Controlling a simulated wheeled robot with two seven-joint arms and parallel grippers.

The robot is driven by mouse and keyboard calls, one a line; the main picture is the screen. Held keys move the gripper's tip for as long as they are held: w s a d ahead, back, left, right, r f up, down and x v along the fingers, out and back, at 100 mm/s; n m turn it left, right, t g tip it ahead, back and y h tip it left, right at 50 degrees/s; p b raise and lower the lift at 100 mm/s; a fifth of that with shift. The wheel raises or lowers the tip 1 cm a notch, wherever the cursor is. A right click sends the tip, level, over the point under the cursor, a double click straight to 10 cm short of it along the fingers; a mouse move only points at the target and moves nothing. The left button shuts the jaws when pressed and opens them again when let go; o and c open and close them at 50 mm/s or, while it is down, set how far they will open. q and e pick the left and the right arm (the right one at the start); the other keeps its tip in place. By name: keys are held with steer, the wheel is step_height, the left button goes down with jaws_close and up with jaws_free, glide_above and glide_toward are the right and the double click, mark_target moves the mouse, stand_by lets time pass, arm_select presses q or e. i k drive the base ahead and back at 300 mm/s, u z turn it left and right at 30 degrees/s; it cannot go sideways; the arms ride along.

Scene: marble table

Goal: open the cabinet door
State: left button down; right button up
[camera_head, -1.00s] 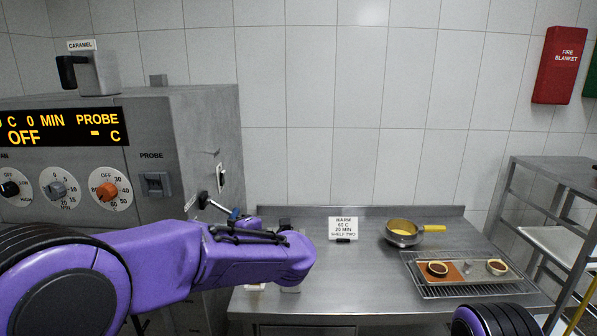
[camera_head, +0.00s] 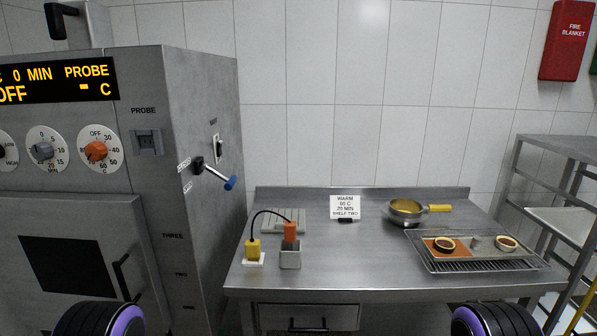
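The grey metal cabinet (camera_head: 205,110) stands at the left of the camera_head view. Its door (camera_head: 85,213) is on the front below the dials, with a dark window (camera_head: 66,265) and a dark upright handle (camera_head: 128,277) near its right edge. The door looks shut; its lower part is out of frame. A blue-tipped lever (camera_head: 214,173) sticks out from the cabinet's right side. Neither gripper shows; only rounded black and purple parts of my arms show at the bottom edge, one in front of the cabinet and one in front of the table.
The steel table (camera_head: 365,258) right of the cabinet holds a yellow plug (camera_head: 253,250), an orange item in a small metal holder (camera_head: 290,258), a sign (camera_head: 344,207), a yellow-handled pan (camera_head: 405,212) and a tray (camera_head: 430,252). A rack (camera_head: 560,150) stands at the right.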

mark_target(58, 251)
steer(key=u, duration=1.4)
steer(key=i, duration=0.2)
steer(key=z, duration=0.1)
